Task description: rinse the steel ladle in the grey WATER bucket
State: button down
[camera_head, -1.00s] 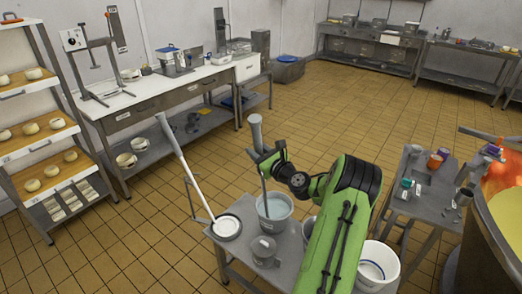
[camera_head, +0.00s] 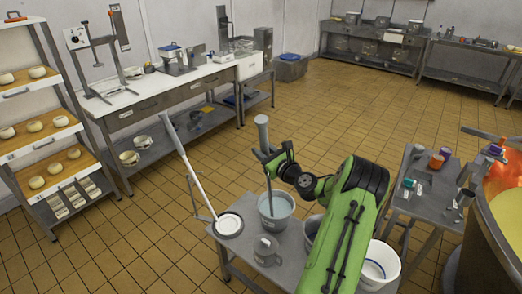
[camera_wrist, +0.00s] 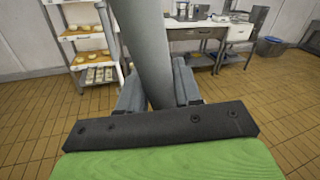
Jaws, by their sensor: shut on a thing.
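The grey water bucket (camera_head: 276,211) stands on a low steel table in the head view. The steel ladle's handle (camera_head: 264,133) rises upright from it, and the lower shaft goes down into the bucket. The ladle's bowl is hidden inside. My gripper (camera_head: 268,158) is shut on the handle above the bucket rim. In the wrist view the thick grey handle (camera_wrist: 145,45) runs between the two fingers of my gripper (camera_wrist: 158,90).
A grey jug (camera_head: 266,250) stands in front. A white bucket (camera_head: 378,265) is to the right. A side table (camera_head: 425,203) and copper vat (camera_head: 495,235) stand farther right.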

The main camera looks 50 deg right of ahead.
jog(key=shift+s+d, duration=0.15)
jog(key=shift+s, duration=0.25)
jog(key=shift+p, duration=0.4)
jog(key=shift+w+a+p, duration=0.2)
jog(key=shift+w, duration=0.3)
jog(key=shift+w+a+p, duration=0.15)
jog(key=shift+w+a, duration=0.05)
jog(key=shift+w, duration=0.25)
